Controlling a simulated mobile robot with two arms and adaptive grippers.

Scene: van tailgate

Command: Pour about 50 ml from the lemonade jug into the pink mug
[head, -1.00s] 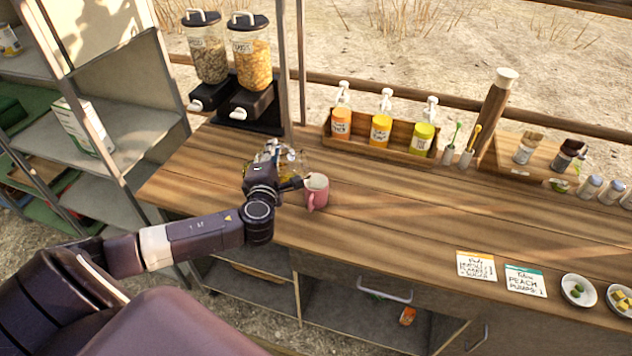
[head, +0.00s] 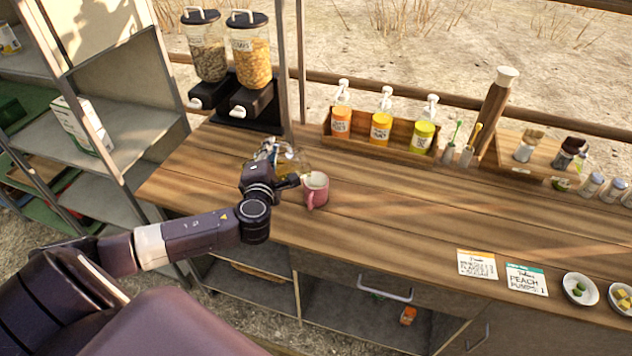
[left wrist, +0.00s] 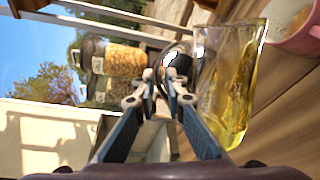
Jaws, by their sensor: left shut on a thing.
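The pink mug (head: 315,190) stands upright on the wooden counter, just right of my left gripper (head: 272,152) in the head view. In the left wrist view the mug (left wrist: 298,32) is cut off at the top right corner. The glass lemonade jug (left wrist: 232,85), with yellow liquid in it, is in front of my left gripper (left wrist: 162,85). The gripper is shut on the jug, seemingly at its handle. In the head view the gripper and wrist hide most of the jug. I cannot see any stream of liquid. My right gripper is not in view.
Two cereal dispensers (head: 232,60) stand at the back left of the counter. A wooden box (head: 375,140) with several pump bottles is at the back. Two cards (head: 477,264) and small bowls (head: 580,289) lie front right.

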